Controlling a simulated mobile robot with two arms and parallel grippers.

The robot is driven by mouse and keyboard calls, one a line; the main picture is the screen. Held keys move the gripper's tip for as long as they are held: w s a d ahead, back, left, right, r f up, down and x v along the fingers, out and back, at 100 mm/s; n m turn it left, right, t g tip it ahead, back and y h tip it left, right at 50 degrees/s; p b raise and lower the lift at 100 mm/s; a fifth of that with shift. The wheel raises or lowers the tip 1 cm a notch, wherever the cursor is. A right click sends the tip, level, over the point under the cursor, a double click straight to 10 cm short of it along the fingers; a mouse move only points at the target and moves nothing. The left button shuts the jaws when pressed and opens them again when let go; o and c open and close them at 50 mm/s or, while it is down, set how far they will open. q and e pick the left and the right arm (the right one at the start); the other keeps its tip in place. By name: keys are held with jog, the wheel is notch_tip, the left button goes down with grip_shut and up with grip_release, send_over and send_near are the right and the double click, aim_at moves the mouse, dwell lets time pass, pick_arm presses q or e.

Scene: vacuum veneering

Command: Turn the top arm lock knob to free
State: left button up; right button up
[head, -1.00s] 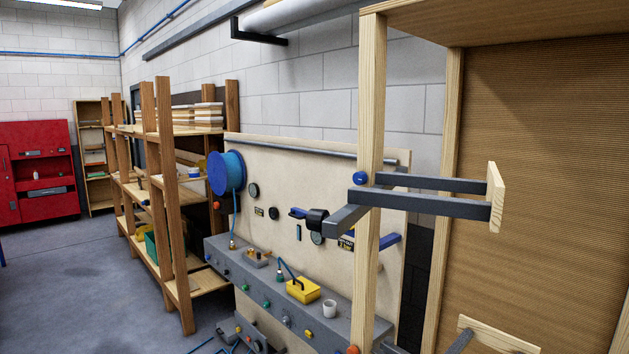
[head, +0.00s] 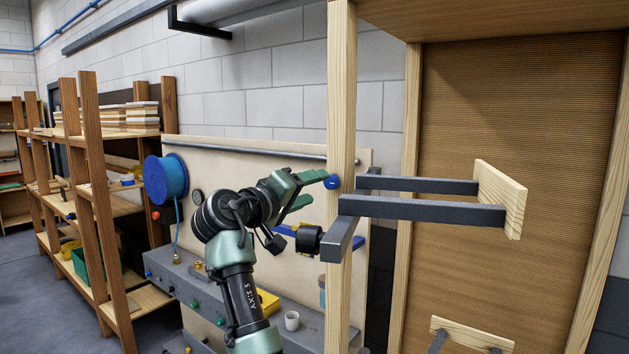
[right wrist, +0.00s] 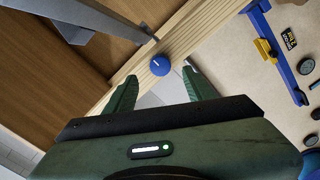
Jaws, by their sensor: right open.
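The top arm lock knob (head: 332,182) is a small blue disc on the left face of the wooden post (head: 341,110), at the height of the upper grey arm (head: 420,210). In the right wrist view the knob (right wrist: 160,65) shows a white line on its face and lies just beyond the fingertips, between them. My right gripper (head: 318,188) is open, its green fingers pointing at the knob. In the right wrist view the gripper (right wrist: 160,82) has a finger on each side, with the knob not gripped. Whether a finger touches it I cannot tell. My left gripper is out of view.
Behind my right arm stand a beige panel (head: 240,160) with a blue hose reel (head: 165,179) and a grey bench (head: 190,290) with a white cup (head: 291,320). A wooden end plate (head: 500,198) caps the upper arm. Shelves stand at left.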

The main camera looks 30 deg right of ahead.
aim_at(329, 183)
jog(key=p+x, duration=0.2)
jog(key=x, duration=0.2)
jog(key=shift+d+r, duration=0.15)
jog(key=shift+d, duration=0.2)
jog(key=shift+w+d+p, duration=0.3)
jog(key=shift+w+d, duration=0.1)
jog(key=shift+w, duration=0.05)
jog(key=shift+s, duration=0.1)
grip_shut()
